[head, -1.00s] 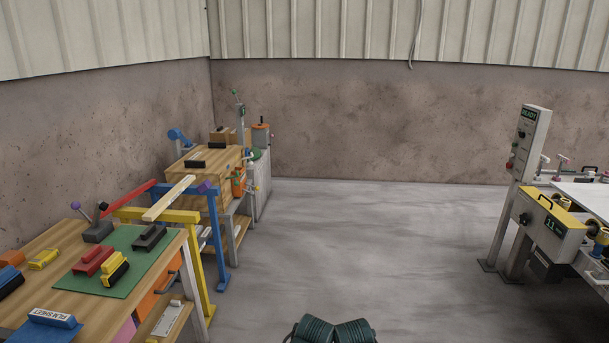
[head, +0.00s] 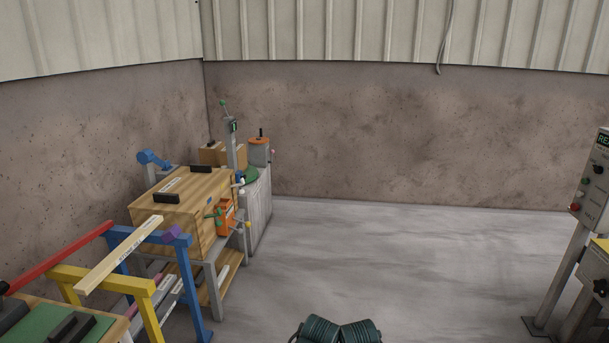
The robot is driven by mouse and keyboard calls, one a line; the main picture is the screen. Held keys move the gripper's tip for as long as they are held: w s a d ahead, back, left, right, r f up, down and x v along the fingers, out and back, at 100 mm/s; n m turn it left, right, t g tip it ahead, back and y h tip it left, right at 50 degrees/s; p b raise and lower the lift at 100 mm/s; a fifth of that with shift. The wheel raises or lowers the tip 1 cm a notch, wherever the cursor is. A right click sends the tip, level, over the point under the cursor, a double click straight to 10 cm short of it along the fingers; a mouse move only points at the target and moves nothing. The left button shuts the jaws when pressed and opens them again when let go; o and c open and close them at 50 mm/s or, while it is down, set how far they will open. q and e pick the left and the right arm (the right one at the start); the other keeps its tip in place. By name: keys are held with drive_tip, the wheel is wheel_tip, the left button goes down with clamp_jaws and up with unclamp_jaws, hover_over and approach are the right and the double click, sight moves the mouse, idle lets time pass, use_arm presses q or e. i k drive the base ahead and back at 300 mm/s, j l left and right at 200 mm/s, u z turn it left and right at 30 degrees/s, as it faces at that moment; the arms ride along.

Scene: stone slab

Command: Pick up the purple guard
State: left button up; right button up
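A small purple block (head: 172,233), which looks like the purple guard, sits at the top of a blue trestle (head: 186,270) on the left, by its right-hand corner. It is small in view, and its exact shape is hard to tell. A wooden plank (head: 122,254) lies across the blue trestle and a yellow trestle (head: 102,279), just left of the purple block. Neither of my grippers shows in the head view.
A wooden cabinet (head: 183,212) on a grey-legged bench stands behind the trestles. A red bar (head: 62,258) runs along their left. A bench with a green mat (head: 50,331) is at lower left. A control post (head: 592,180) stands at right.

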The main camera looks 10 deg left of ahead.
sight(171, 233)
drive_tip(key=i+u, duration=0.2)
drive_tip(key=i, duration=0.25)
drive_tip(key=i+l+u, duration=0.2)
drive_tip(key=i, duration=0.3)
drive_tip(key=i+l+u, duration=0.2)
drive_tip(key=i, duration=0.25)
drive_tip(key=i+u, duration=0.25)
drive_tip(key=u, duration=0.2)
drive_tip(key=i+l+u, duration=0.15)
drive_tip(key=i+u, duration=0.15)
drive_tip(key=u, duration=0.2)
drive_tip(key=i+l+u, duration=0.2)
drive_tip(key=u, duration=0.25)
drive_tip(key=i+l+u, duration=0.2)
drive_tip(key=u, duration=0.3)
drive_tip(key=i+l+u, duration=0.15)
drive_tip(key=l+u, duration=0.15)
drive_tip(key=i+l+u, duration=0.15)
drive_tip(key=l+u, duration=0.5)
drive_tip(key=i+l, duration=0.05)
drive_tip(key=l, duration=0.05)
